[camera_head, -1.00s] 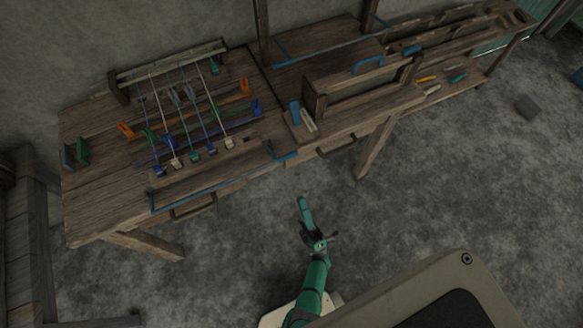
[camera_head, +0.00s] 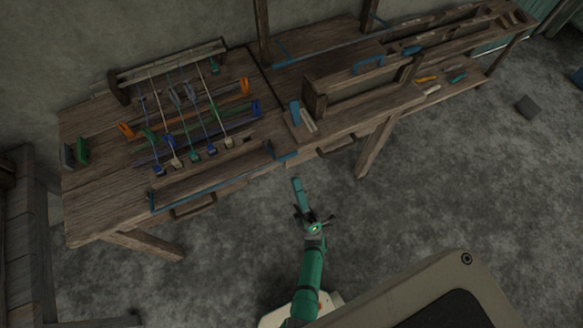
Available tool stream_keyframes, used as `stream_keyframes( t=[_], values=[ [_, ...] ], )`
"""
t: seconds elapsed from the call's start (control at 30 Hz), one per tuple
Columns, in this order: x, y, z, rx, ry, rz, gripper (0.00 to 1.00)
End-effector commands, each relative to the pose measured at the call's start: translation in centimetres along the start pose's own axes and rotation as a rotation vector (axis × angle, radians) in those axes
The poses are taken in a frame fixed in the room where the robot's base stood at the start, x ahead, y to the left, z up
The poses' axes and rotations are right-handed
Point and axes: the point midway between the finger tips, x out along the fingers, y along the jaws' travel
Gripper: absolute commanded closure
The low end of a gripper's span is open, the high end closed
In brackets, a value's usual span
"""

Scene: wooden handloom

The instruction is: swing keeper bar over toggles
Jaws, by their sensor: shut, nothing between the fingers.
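The wooden loom bench holds several toggles, small blue, white and teal blocks at the front ends of taut cords; a white one (camera_head: 229,143) is the rightmost. A long wooden bar (camera_head: 207,180) lies along the bench front, just in front of the toggles and apart from them. It appears to be the keeper bar, with a blue piece (camera_head: 283,153) near its right end. My gripper (camera_head: 296,183) is shut and empty, held over the floor in front of the bench, below and right of that blue piece. Its fingertips are small and hard to make out.
Orange and blue posts (camera_head: 245,87) stand among the cords. A wooden box frame (camera_head: 345,90) with a blue handle stands right of the cords. Drawer pulls (camera_head: 194,207) stick out from the bench front.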

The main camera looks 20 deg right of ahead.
Motion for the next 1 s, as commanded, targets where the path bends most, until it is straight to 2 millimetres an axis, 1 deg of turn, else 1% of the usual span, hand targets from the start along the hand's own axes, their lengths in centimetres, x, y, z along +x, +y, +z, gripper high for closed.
stream_keyframes(
  t=[0.03, 0.2, 0.4, 0.6, 1.0],
  values=[
    [1.0, 0.1, 0.0, -0.001, 0.001, 0.003, 1.00],
    [3.8, 0.0, 0.0, 0.000, 0.001, 0.001, 1.00],
    [5.9, 0.0, 0.0, 0.000, 0.000, 0.000, 1.00],
    [6.5, 0.0, 0.0, 0.000, 0.000, 0.000, 1.00],
    [6.5, 0.0, -0.1, 0.002, 0.001, -0.008, 1.00]
  ],
)
